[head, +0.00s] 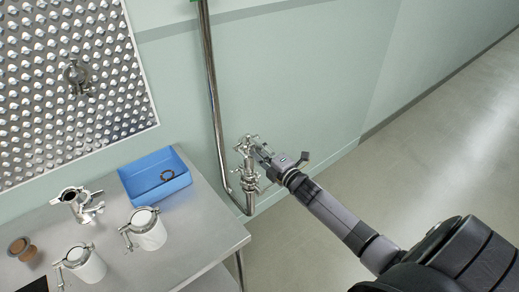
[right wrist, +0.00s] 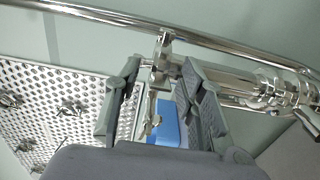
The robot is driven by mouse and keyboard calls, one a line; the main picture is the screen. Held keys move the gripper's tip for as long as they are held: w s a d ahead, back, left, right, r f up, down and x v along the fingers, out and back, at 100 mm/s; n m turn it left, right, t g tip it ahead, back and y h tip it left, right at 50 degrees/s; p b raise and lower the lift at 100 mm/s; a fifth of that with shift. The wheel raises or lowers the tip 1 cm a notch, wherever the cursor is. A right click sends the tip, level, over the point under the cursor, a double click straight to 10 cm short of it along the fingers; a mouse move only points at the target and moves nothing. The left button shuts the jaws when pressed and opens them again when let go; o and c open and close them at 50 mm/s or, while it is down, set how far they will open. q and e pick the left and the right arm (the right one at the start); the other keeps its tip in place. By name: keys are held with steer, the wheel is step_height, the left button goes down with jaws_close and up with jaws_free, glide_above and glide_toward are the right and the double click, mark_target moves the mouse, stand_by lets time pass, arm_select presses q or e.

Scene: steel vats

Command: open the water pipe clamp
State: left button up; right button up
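The steel water pipe (head: 212,90) runs down along the green wall. Its shiny clamp (head: 246,143) sits at the upper end of the short pipe branch. My right gripper (head: 262,154) is close at the right side of the clamp. In the right wrist view, the two fingers of my right gripper (right wrist: 157,80) are apart, with the clamp's thin screw and wing nut (right wrist: 154,102) showing between them. I cannot tell whether a finger touches it. My left gripper is not in view.
A steel table (head: 196,222) stands at the left. A studded panel (head: 120,75) is on the wall. The floor at the right is clear.

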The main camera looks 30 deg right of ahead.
steer(key=shift+c, duration=0.2)
jaws_close()
stand_by(0.6)
